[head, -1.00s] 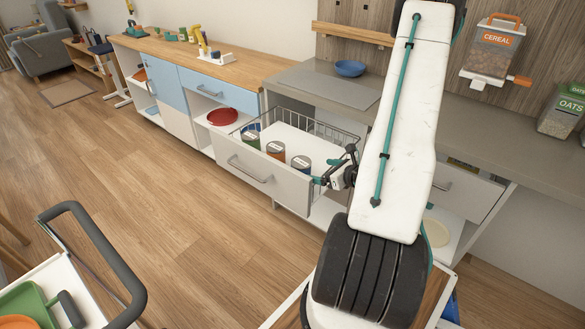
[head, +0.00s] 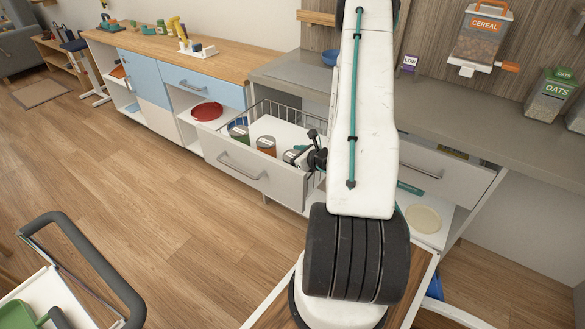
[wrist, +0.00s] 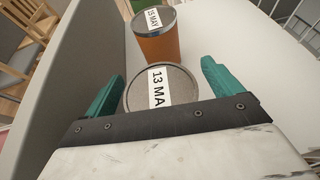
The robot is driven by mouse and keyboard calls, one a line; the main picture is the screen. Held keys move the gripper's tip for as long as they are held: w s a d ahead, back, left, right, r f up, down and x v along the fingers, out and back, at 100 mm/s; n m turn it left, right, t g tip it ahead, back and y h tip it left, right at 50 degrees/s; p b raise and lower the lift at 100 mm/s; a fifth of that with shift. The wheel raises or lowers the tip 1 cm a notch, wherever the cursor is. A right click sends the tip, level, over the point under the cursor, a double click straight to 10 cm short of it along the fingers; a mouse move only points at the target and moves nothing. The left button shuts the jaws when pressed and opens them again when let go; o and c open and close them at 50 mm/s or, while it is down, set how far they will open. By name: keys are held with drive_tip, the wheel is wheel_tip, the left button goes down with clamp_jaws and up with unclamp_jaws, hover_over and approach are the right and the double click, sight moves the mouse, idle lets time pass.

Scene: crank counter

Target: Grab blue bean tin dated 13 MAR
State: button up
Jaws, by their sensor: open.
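A tin with a grey lid (wrist: 163,82) has a white label, turned on its side, that reads "13 MA"; the rest is cut off by my gripper. Its side colour is hidden in the wrist view. In the head view the nearest tin (head: 290,157) looks blue and is partly covered by my gripper. My gripper (wrist: 165,74) is open, with one teal finger on each side of the lid. I cannot tell whether they touch it. An orange tin (wrist: 158,42) with a label like "15 MAY" stands just beyond; it also shows in the head view (head: 266,147).
The tins stand in a pulled-out white drawer (head: 240,168) with wire rails. A green tin (head: 238,131) is at its far left end. The drawer's front wall (wrist: 80,60) rises close by my left finger. The white drawer floor right of the tins is clear.

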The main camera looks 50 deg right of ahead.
drive_tip(key=shift+w, duration=0.2)
drive_tip(key=c, duration=1.4)
